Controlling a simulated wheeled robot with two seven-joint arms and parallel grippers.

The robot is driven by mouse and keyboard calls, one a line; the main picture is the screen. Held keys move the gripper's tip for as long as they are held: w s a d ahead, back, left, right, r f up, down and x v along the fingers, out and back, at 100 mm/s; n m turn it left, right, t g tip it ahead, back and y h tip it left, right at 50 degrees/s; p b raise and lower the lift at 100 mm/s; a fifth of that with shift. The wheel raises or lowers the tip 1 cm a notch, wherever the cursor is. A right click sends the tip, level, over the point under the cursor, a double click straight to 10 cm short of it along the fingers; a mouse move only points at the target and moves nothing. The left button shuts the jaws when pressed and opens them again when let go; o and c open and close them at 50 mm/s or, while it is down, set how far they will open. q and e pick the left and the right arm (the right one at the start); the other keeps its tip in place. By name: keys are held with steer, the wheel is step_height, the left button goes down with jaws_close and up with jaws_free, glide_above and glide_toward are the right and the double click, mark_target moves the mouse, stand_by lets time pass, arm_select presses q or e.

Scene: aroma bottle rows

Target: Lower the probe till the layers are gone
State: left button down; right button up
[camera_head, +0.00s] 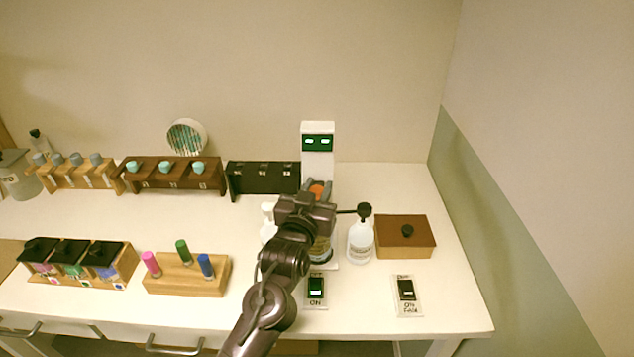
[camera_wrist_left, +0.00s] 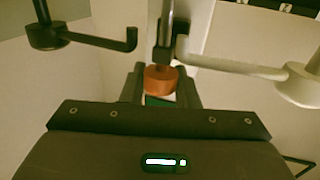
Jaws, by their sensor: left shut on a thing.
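A white tower with a green display (camera_head: 318,143) stands at the back of the table. An orange probe collar (camera_head: 317,187) sits in front of the tower; it also shows in the left wrist view (camera_wrist_left: 160,79), below a grey rod (camera_wrist_left: 166,35). My left gripper (camera_head: 318,187) is shut on the orange collar, one finger on each side. Below the gripper, a vessel with a yellowish label (camera_head: 321,250) is mostly hidden by my arm. The probe's lower end and any layers in the vessel are hidden. My right gripper is out of view.
A black-pump bottle (camera_head: 360,240) stands close right of my gripper, a white-pump bottle (camera_head: 267,222) close left. A wooden box (camera_head: 405,252) is farther right. Two switch plates (camera_head: 316,301) (camera_head: 407,303) lie in front.

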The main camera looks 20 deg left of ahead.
arm_select(q)
steer(key=c, duration=1.1)
jaws_free()
steer(key=shift+s, duration=0.25)
steer(key=s+b, duration=0.2)
steer(key=s, duration=0.5)
steer(key=shift+s, duration=0.15)
steer(key=shift+d, duration=0.1)
steer(key=shift+c, duration=0.3)
